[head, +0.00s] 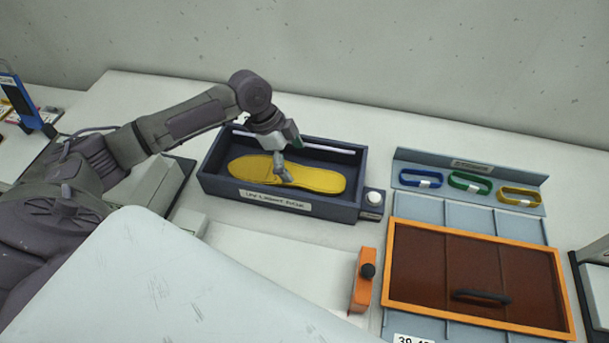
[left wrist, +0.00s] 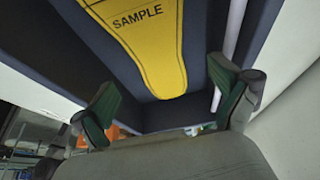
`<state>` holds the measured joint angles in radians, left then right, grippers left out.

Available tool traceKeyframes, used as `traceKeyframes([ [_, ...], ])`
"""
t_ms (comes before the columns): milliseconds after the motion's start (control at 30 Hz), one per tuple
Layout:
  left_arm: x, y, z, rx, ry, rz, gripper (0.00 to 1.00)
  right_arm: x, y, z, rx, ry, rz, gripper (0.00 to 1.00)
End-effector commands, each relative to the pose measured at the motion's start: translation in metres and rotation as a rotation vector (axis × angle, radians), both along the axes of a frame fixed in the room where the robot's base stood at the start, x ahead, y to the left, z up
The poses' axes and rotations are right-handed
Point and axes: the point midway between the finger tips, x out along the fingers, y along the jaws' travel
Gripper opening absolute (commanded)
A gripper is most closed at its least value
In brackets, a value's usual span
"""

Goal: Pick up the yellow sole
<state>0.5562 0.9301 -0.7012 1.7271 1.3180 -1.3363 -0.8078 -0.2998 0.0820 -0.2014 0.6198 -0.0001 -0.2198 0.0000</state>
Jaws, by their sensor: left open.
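The yellow sole (head: 318,178) lies flat in a dark blue open box (head: 290,205) labelled as a UV light box in the head view. My left gripper (head: 284,172) reaches down into the box over the middle of the sole. In the left wrist view the sole (left wrist: 150,40) shows the printed word SAMPLE. There the left gripper's green-padded fingers (left wrist: 165,100) stand wide apart, with the sole's end between and beyond them. Nothing is held. Whether a fingertip touches the sole I cannot tell. My right gripper is not in view.
A white knob (head: 373,199) sits at the box's right end. An orange block with a black knob (head: 363,280) stands in front. To the right, an orange-framed brown cover (head: 430,265) lies on a blue-grey rack, with blue, green and yellow bands (head: 471,183) behind. A wall closes the back.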

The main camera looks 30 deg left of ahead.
Motion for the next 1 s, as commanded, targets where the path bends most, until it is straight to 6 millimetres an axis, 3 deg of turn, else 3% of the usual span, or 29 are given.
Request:
traceKeyframes([
  [133,0.002,-0.012,-0.017,-0.002,0.005,-0.002,0.98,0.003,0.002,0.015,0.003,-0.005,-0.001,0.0],
  [300,0.004,-0.018,-0.038,-0.001,0.003,-0.001,0.98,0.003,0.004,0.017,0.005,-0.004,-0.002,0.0],
  [567,0.004,-0.019,-0.042,0.001,0.001,-0.001,0.98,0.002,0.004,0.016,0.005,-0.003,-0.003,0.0],
  [1000,0.005,-0.019,-0.041,0.001,0.001,-0.001,0.27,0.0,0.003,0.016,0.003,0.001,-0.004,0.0],
])
